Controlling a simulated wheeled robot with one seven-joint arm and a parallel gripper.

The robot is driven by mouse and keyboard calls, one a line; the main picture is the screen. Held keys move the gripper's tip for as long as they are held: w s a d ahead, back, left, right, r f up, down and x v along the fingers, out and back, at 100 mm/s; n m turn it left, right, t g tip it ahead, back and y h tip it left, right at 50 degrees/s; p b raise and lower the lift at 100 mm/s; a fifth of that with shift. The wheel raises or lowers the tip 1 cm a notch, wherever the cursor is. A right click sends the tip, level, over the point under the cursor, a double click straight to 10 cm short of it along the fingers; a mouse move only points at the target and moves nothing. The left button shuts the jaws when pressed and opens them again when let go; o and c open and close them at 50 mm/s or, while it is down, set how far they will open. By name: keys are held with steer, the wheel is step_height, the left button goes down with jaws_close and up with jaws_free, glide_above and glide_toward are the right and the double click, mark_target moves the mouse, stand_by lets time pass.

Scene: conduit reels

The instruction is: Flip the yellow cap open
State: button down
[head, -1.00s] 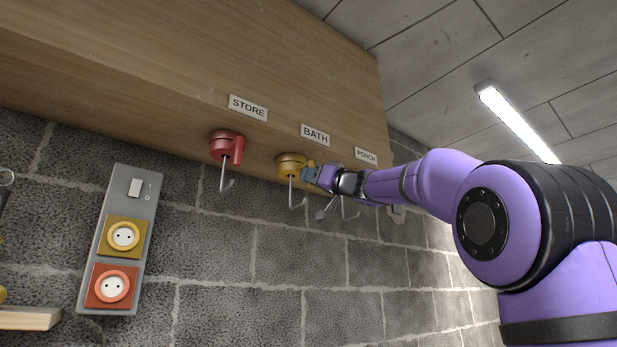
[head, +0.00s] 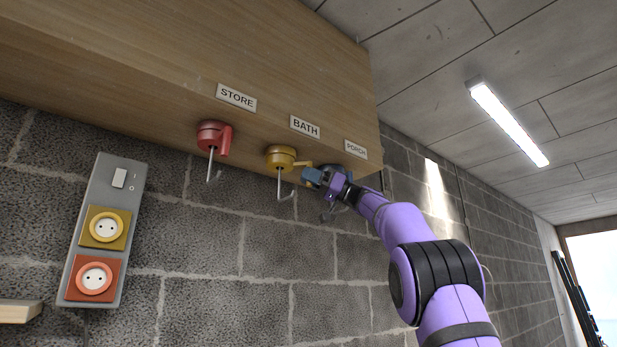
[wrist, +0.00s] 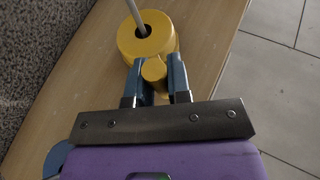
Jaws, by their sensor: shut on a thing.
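A yellow round piece (head: 280,157) with a side tab is mounted under the wooden cabinet, below the BATH label, with a pale hook hanging from it. In the wrist view, the yellow piece (wrist: 146,36) is a ring around a pale rod, and its tab (wrist: 154,70) points toward my gripper. My gripper (head: 314,177) is at the right end of this tab. In the wrist view, the two blue fingers of my gripper (wrist: 157,78) are shut on the tab, one on each side. No separate yellow cap or lid shows clearly.
A red piece with a hook (head: 213,136) hangs left, under the STORE label. Another hook by the PORCH label is partly behind my gripper. A grey wall panel (head: 103,230) holds a switch, a yellow socket (head: 105,228) and a red socket (head: 92,278). Open room lies right.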

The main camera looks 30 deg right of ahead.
steer(key=shift+w+d, duration=0.1)
stand_by(0.4)
steer(key=c, duration=1.1)
jaws_free()
steer(key=shift+o, duration=0.2)
